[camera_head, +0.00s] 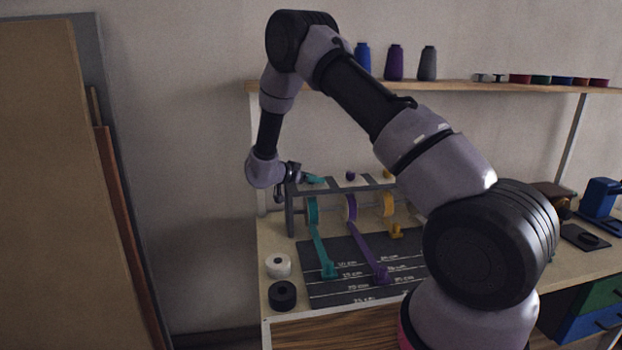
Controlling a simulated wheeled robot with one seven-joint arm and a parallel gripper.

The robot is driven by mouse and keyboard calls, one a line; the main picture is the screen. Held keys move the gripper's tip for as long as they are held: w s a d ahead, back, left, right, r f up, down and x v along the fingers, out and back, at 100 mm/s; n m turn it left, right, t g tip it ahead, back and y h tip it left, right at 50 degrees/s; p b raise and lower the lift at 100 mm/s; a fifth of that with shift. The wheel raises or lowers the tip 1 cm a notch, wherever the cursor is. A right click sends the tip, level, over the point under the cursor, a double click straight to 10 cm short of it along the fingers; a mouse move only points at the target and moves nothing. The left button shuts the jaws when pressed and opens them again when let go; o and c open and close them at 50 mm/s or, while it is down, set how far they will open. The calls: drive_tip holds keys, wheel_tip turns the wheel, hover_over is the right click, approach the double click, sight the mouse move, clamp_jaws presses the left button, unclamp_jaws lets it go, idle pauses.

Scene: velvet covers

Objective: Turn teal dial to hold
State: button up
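A dark rack (289,222) stands at the back left of the workbench and carries a teal ribbon spool (312,211), a purple one (351,207) and a yellow one (389,205). The teal dial (315,180) is on the rack's top bar above the teal spool. My gripper (298,177) is at the rack's top left, right beside the teal dial. Its fingers are small and dark here, so I cannot tell whether they touch or hold the dial. The dial's markings are too small to read.
Teal (321,254) and purple (367,254) ribbons run forward over a dark measuring mat (350,291). White (278,265) and black (283,295) rolls lie left of it. A shelf (450,86) with thread cones is above. My arm hides the bench's middle.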

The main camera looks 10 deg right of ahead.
drive_tip(key=v, duration=1)
drive_tip(key=shift+s+a+r, duration=0.15)
drive_tip(key=shift+s+a, duration=0.1)
drive_tip(key=shift+a, duration=0.05)
drive_tip(key=shift+a, duration=0.1)
